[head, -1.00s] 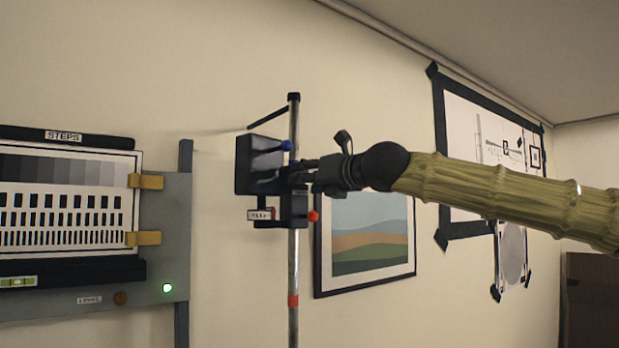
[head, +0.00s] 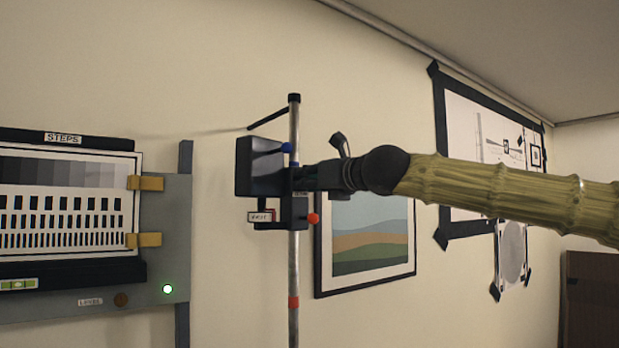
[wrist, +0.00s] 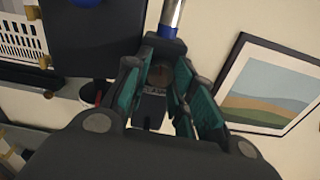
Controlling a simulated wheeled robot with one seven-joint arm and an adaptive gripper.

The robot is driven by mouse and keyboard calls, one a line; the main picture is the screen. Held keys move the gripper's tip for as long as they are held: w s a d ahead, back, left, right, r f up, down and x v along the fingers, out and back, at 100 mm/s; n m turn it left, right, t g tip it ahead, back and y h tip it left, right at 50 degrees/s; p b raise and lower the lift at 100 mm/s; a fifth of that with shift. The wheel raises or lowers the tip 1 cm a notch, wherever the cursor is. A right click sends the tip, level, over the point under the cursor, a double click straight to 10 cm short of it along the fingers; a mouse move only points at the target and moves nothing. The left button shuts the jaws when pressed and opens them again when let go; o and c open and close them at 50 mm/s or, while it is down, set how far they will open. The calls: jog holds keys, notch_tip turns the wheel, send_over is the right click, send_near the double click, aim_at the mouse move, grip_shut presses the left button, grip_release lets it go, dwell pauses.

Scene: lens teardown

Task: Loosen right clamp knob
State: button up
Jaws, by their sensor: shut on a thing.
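My gripper (head: 303,178) reaches in from the right at the clamp (head: 294,210) on the upright metal pole (head: 294,265). In the wrist view, its teal-padded fingers (wrist: 160,88) are on either side of a dark, knob-like part (wrist: 160,74), which looks like the right clamp knob. They are shut on it. In the head view my gripper hides this knob. A black box (head: 256,168) is at the left of the pole. A blue knob (head: 287,148) is just above my fingers, and a red knob (head: 313,218) is below them.
A framed landscape picture (head: 371,240) hangs on the wall behind, below my arm. A small labelled tag (head: 260,217) is under the black box. The wall right of the pole carries taped posters (head: 465,150).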

jog(key=n+p, duration=0.2)
jog(key=n, duration=0.2)
jog(key=shift+r+n, duration=0.1)
jog(key=shift+n, duration=0.2)
jog(key=n+p, duration=0.1)
jog(key=n, duration=0.2)
jog(key=shift+n, duration=0.4)
jog(key=n, duration=0.3)
jog(key=shift+n, duration=2.1)
jog(key=o, duration=1.1)
jog(key=shift+c, duration=0.2)
jog(key=shift+s+d, duration=0.1)
